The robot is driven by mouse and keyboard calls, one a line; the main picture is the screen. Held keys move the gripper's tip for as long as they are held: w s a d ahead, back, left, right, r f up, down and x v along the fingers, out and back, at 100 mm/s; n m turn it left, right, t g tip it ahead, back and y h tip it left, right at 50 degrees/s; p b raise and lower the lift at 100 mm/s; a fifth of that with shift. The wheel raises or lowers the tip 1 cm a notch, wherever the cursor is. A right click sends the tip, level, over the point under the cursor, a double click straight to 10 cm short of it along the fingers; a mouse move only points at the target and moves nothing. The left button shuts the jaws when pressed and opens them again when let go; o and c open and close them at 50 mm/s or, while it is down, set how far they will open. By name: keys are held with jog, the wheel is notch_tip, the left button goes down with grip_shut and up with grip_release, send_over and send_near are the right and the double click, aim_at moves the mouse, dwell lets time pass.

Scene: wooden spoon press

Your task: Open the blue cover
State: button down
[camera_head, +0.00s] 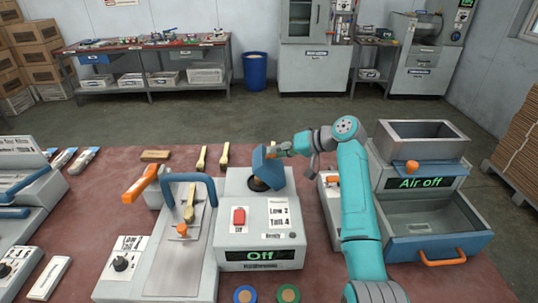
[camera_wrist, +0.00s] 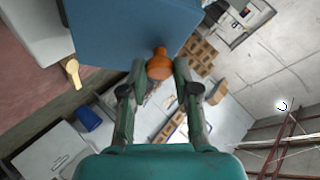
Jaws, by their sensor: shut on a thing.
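The blue cover (camera_head: 264,165) stands raised and tilted over a dark round opening (camera_head: 260,184) on top of the grey machine with the red button. In the wrist view the blue cover (camera_wrist: 130,35) fills the upper middle, with an orange knob (camera_wrist: 158,62) at its edge. My gripper (camera_head: 280,150) is at the cover's upper right side in the head view. In the wrist view my gripper (camera_wrist: 158,72) has its two fingers on either side of the orange knob, shut on it. The hinge is not clear to see.
The machine's display (camera_head: 262,255) reads "Off". A press with a blue handle (camera_head: 190,180) and an orange lever (camera_head: 140,184) stands close on the left. The "Air off" machine (camera_head: 425,160) stands right, beyond my arm. Wooden spoons (camera_head: 202,158) lie behind on the red table.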

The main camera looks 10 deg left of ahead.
jog(key=shift+w+d+f+m+y, duration=0.1)
jog(key=shift+w+d+m+y, duration=0.1)
jog(key=shift+d+y, duration=0.5)
jog(key=shift+w+d+f+m+y, duration=0.1)
jog(key=shift+w+d+m+y, duration=0.05)
jog(key=shift+d+y, duration=0.5)
jog(key=shift+w+d+f+m+y, duration=0.1)
jog(key=shift+w+d+m+y, duration=0.1)
jog(key=shift+d+y, duration=0.45)
jog(key=shift+d, duration=0.15)
jog(key=c, duration=0.8)
grip_release()
jog(key=shift+c, duration=0.2)
jog(key=v, duration=0.7)
jog(key=shift+d, duration=0.2)
